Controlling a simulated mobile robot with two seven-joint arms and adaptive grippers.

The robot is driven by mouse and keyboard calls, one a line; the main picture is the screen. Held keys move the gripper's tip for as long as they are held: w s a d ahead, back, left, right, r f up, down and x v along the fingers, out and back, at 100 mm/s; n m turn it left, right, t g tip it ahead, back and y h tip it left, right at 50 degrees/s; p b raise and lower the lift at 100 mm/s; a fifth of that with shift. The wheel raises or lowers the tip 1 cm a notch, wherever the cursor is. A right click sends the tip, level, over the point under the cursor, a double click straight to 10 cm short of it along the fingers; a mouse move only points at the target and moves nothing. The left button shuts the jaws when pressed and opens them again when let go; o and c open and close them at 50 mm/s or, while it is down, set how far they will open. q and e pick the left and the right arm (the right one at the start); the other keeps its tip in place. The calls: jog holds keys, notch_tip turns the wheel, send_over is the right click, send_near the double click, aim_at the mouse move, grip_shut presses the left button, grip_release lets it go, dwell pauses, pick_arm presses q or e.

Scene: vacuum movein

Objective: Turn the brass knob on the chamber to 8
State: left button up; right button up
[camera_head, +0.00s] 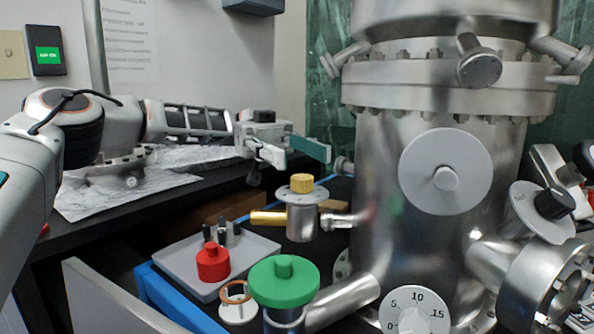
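The brass knob (302,183) sits on a round, marked flange on top of a small metal valve (302,218), in the middle of the head view. A brass-coloured stub points left from the valve, and a metal pipe joins it to the steel chamber (385,180). I cannot read the marks around the knob. My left gripper (299,156) is open and empty, behind and above the knob in the picture. One finger is pale and the other has a green inner face. It is apart from the knob. My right gripper does not show clearly in this view.
A green-capped port (284,281) stands in front of the valve. A grey tray (255,250) holds a red knob-like part (212,262). A numbered white dial (415,312), a large grey disc (446,172) and a black knob (554,203) are on the chamber side.

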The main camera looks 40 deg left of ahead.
pick_arm(q)
notch_tip(320, 180, up, 7)
dwell(0.3)
